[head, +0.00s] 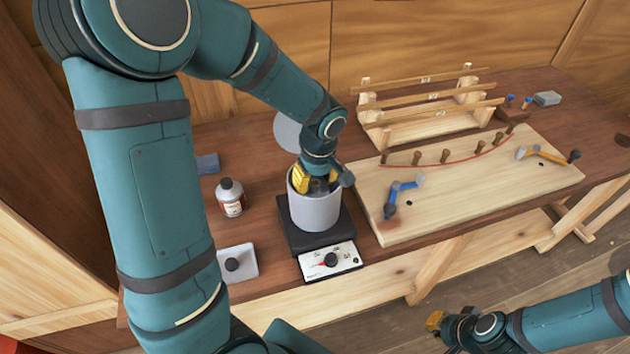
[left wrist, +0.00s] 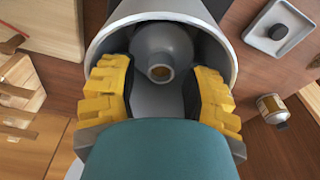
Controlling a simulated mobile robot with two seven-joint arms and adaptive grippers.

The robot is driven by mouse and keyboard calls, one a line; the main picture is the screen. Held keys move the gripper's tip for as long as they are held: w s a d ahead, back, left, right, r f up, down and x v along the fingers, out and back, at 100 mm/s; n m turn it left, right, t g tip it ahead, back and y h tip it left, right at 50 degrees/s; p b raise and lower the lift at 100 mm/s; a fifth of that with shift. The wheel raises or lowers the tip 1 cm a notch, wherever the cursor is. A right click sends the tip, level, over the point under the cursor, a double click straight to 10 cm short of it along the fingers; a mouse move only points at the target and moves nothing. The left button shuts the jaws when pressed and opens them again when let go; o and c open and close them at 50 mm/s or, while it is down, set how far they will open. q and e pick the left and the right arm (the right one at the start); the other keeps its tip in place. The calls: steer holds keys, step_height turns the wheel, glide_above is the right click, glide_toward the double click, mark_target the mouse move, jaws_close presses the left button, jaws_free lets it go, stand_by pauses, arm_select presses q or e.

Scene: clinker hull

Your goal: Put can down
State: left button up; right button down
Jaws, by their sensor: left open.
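A grey cylindrical pot (head: 315,208) stands upright on a black hot plate (head: 290,232). My left gripper (head: 316,184) reaches down at its mouth. In the left wrist view, my left gripper (left wrist: 160,95) has its yellow fingers spread wide inside the rim of the pot (left wrist: 215,30). Between and beyond them is a rounded grey can (left wrist: 150,42) with a small brownish opening; the fingers look apart from it. In the head view the arm hides the can. My right gripper (head: 436,321) is at the bottom right, away from the bench; its opening is unclear.
A control box (head: 330,261) is in front. A pale board (head: 470,185) with pegs and clamps is right, before a wooden rack (head: 430,105).

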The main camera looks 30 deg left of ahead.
mark_target(318, 193)
arm_select(q)
step_height(318, 193, up, 11)
steer(key=d+p, duration=0.1)
steer(key=shift+s+f, duration=0.15)
steer(key=shift+s, duration=0.2)
arm_select(e)
steer(key=shift+r, duration=0.75)
